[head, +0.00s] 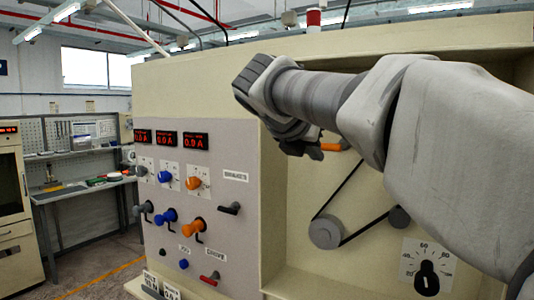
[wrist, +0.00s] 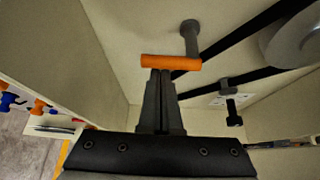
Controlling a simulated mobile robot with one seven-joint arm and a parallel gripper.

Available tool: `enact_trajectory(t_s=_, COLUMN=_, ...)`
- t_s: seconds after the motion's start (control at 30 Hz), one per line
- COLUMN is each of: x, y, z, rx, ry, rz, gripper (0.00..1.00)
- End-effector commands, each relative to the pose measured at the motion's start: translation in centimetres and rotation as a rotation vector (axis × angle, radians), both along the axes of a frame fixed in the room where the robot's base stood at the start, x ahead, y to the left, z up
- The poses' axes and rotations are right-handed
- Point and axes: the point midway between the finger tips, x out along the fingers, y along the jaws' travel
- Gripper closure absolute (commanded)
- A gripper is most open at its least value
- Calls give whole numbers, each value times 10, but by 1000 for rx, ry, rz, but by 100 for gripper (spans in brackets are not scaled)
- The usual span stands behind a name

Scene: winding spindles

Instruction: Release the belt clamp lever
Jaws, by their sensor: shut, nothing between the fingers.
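The belt clamp lever looks to be the orange-handled one inside the machine's recess. Its orange grip (wrist: 171,62) lies crosswise in the wrist view, joined at its right end to a grey post (wrist: 190,38). In the head view only part of the orange grip (head: 331,147) shows beneath my arm. My gripper (wrist: 161,72) is shut and empty, its fingertips right at the orange grip, near its middle. I cannot tell whether they touch it. In the head view my arm covers most of the lever and the fingertips.
A black belt (head: 350,187) runs around a large grey pulley (head: 326,231) and a smaller one (head: 399,217). A dial (head: 427,280) sits low at right. Left of the recess, a control panel (head: 222,265) carries several protruding knobs and levers. The recess walls are close around my gripper.

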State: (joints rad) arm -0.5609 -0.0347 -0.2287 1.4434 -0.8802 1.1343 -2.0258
Motion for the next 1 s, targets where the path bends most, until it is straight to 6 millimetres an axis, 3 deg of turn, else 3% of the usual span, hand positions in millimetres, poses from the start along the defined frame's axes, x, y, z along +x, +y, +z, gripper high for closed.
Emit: enact_trajectory(t_s=1.0, x=0, y=0, z=9, rx=175, ry=-128, rz=0, gripper=100)
